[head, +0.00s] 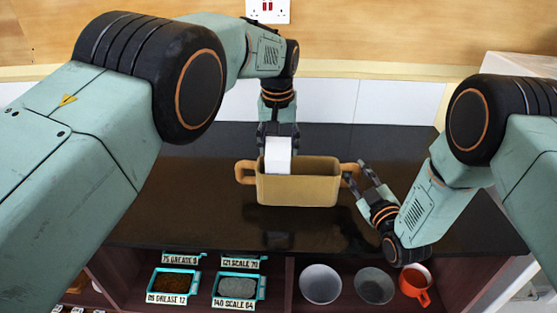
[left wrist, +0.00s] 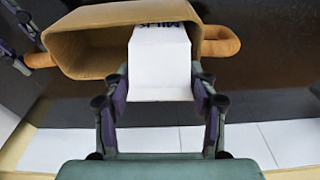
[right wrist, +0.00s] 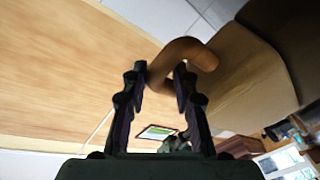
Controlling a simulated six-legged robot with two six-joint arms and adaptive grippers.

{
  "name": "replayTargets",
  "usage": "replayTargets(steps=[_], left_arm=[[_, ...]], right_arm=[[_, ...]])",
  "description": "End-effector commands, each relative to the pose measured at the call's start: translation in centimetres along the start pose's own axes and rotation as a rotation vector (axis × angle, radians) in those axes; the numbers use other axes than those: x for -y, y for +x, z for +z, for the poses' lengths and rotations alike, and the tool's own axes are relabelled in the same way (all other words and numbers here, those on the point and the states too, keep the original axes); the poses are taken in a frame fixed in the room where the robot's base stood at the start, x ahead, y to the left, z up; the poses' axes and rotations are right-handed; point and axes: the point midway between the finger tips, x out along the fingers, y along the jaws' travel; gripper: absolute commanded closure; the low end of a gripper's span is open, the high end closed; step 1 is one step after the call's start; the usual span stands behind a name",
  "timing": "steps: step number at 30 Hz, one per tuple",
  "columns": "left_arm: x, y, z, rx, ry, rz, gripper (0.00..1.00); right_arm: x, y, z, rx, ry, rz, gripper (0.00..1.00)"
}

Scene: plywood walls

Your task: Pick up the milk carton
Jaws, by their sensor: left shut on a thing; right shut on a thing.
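The white milk carton (head: 278,153) is between the fingers of my left gripper (head: 278,140), at the far rim of a tan two-handled container. In the left wrist view the carton (left wrist: 160,62) shows part of the word MILK and overlaps the container's opening; its far end is partly hidden. My left gripper (left wrist: 160,98) is shut on the carton. The tan container (head: 297,190) seems to hang a little above the dark counter. My right gripper (head: 360,173) is shut on its right handle (head: 347,169), which also shows in the right wrist view (right wrist: 180,58).
The dark counter (head: 180,190) is largely clear around the container. Below its front edge, a shelf holds labelled trays (head: 240,290), two grey bowls (head: 321,284) and an orange mug (head: 415,284). A tiled, plywood wall (head: 370,40) stands behind.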

Motion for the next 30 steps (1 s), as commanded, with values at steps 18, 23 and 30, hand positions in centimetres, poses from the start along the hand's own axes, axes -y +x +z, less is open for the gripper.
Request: replayTargets(steps=[18,23,30], left_arm=[[-0.1,-9.2,-1.5,-0.005,0.001,0.002,1.00],[-0.1,-10.6,-1.7,-0.004,0.001,0.002,1.00],[0.0,-12.1,-2.0,-0.004,0.001,0.002,1.00]], right_arm=[[0.1,0.0,0.0,0.002,0.001,-0.002,1.00],[0.1,0.0,0.0,0.002,0.000,-0.002,1.00],[0.1,0.0,0.1,0.002,0.000,-0.001,1.00]])
